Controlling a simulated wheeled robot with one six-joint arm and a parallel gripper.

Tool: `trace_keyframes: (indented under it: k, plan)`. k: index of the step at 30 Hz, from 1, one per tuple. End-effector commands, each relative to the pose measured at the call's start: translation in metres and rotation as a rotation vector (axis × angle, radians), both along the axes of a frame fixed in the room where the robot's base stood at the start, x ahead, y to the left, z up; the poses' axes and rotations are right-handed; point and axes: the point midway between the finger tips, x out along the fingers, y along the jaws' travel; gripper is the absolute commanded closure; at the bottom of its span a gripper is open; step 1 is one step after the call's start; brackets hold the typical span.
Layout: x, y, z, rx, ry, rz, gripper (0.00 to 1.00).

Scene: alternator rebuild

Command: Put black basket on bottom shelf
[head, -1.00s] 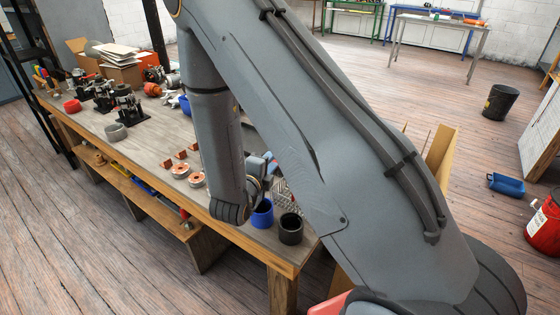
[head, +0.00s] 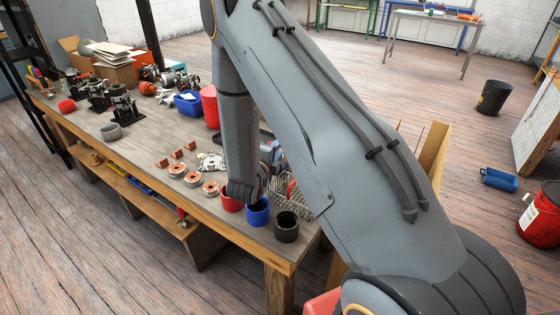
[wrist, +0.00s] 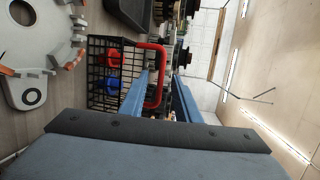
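The black basket (wrist: 97,88) is an open mesh box with a red handle (wrist: 163,78), seen in the wrist view just beyond my gripper (wrist: 164,72). My two blue fingers are apart, with part of the red handle showing between them. I cannot tell whether they touch it. In the head view a mesh basket (head: 298,206) stands on the bench top, partly hidden by my arm; it seems to be the same one. My fingers are mostly hidden there. The bench's lower shelf (head: 142,199) runs under the bench top and holds some tools.
Red (head: 231,203), blue (head: 258,213) and black (head: 286,228) cups line the bench's near end. Copper-wound rings (head: 194,180) lie left of my arm. A blue bin (head: 187,104) and red container (head: 210,106) stand farther back. The floor left of the bench is clear.

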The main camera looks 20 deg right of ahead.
Motion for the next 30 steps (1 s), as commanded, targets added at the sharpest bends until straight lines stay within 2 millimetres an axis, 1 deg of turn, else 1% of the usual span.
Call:
trace_keyframes:
  k: [1, 6, 14, 15, 17, 18, 20, 30]
  plan:
    - [0.005, -0.006, -0.001, 0.0, 0.0, -0.002, 0.7]
    - [0.019, -0.017, -0.004, -0.001, 0.001, 0.0, 0.7]
    - [0.021, -0.019, -0.005, -0.001, 0.0, 0.001, 0.7]
    - [0.021, -0.019, -0.005, -0.001, 0.0, 0.001, 0.74]
    - [0.021, -0.019, -0.005, -0.001, 0.0, 0.001, 0.84]
    - [0.021, -0.019, -0.005, -0.001, 0.0, 0.001, 0.91]
    - [0.021, -0.019, -0.005, -0.001, 0.0, 0.001, 1.0]
    - [0.021, -0.018, -0.005, -0.001, 0.0, 0.001, 1.0]
